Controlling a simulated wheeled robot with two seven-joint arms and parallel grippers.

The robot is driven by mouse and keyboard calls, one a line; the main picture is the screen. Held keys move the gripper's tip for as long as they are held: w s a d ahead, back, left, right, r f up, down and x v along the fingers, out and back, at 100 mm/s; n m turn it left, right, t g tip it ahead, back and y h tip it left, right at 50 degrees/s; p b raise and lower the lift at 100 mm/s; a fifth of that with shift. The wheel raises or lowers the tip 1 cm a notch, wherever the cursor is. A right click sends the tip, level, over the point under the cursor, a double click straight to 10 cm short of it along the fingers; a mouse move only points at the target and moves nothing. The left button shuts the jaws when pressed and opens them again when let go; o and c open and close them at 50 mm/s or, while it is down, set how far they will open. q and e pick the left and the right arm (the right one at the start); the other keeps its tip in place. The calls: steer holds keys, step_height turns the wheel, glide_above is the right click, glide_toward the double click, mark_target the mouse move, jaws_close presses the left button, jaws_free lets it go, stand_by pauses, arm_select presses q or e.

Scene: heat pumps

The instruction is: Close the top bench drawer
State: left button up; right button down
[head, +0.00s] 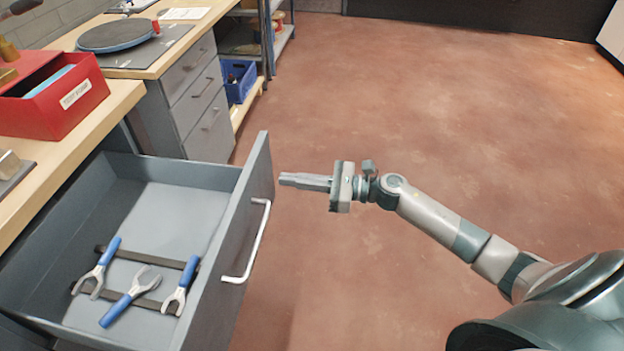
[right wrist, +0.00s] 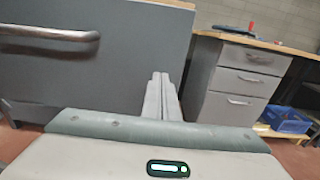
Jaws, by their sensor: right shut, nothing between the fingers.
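The top bench drawer (head: 178,211) is pulled far out from the bench at the left of the head view. Its grey front panel (head: 247,215) carries a silver bar handle (head: 250,243). In the right wrist view the front panel (right wrist: 75,85) fills the left side, with the handle (right wrist: 60,38) at the upper left. My right gripper (head: 283,180) is shut and empty. Its fingers point at the far end of the front panel's outer face, beyond the handle; I cannot tell if they touch it. In the right wrist view its fingers (right wrist: 162,85) show together. My left gripper is not in view.
Several blue-handled wrenches (head: 118,309) lie in the drawer. A red box (head: 60,95) stands on the bench top. Beyond is another bench with closed drawers (head: 200,95) and a blue crate (head: 238,82) on a low shelf. The reddish floor (head: 430,110) at right is clear.

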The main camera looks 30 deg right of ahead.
steer(key=shift+x, duration=0.95)
steer(key=shift+w+a, duration=0.2)
steer(key=shift+a, duration=0.1)
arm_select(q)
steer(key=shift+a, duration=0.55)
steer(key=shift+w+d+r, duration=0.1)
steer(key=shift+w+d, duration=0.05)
